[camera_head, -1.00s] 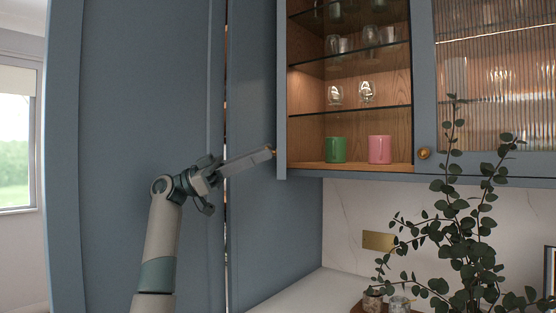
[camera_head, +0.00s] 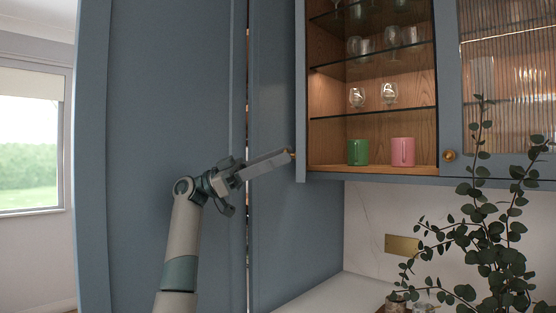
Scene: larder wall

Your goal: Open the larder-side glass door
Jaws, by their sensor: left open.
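The larder-side glass door (camera_head: 301,100) stands open and shows nearly edge-on as a narrow blue strip at the left of the lit cabinet opening. Its glass cannot be made out from this angle. Its small brass knob (camera_head: 292,154) sticks out to the left near the bottom. My left gripper (camera_head: 287,156) reaches up from the lower left, its jaw tips right at the knob. The jaws are open; one finger is seen from the side, and whether it touches the knob cannot be told. My right gripper is not in view.
The open cabinet holds a green mug (camera_head: 358,152), a pink mug (camera_head: 403,152) and several glasses on shelves. A closed ribbed-glass door (camera_head: 505,90) with a brass knob is at right. A leafy plant (camera_head: 490,220) stands before it. Tall blue larder panels (camera_head: 165,110) fill the left.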

